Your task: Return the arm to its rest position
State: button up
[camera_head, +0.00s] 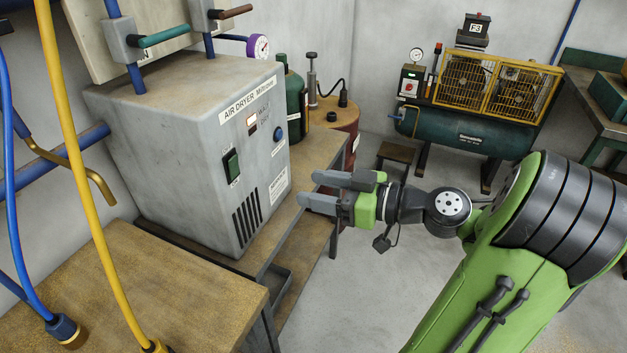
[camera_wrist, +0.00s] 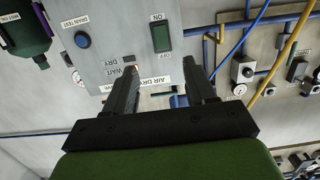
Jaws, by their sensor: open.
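My gripper (camera_head: 306,190) is at the end of my green and black arm, in the middle of the head view. Its two grey fingers point left toward the grey air dryer (camera_head: 205,165) and are spread apart with nothing between them. The fingers stand a short gap to the right of the dryer's front panel. In the wrist view the open fingers of my gripper (camera_wrist: 165,80) frame the dryer's panel (camera_wrist: 120,22), which appears upside down. The panel's green ON/OFF switch (camera_wrist: 161,37) and blue drain test button (camera_wrist: 82,40) show there.
Yellow and blue hoses (camera_head: 85,180) hang at the left. A green cylinder (camera_head: 294,105) and a rusty drum (camera_head: 338,120) stand behind the dryer. A compressor (camera_head: 470,130) stands at the back right. Grey floor (camera_head: 345,290) lies open below my gripper.

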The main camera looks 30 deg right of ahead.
jog(key=s+a+f+g+h+p, duration=0.1)
jog(key=s+a+g+h+p, duration=0.1)
jog(key=a+g+p, duration=0.3)
jog(key=s+a+f+g+h, duration=0.2)
jog(key=a+g, duration=0.1)
jog(key=a, duration=0.4)
jog(key=s+d+r+m+h+p, duration=0.2)
jog(key=s+r+m+h+p, duration=0.3)
jog(key=s, duration=0.6)
notch_tip(320, 180, up, 3)
jog(key=shift+s+d+r+m+h, duration=0.15)
jog(key=shift+s+d+m+h, duration=0.2)
jog(key=shift+m, duration=0.75)
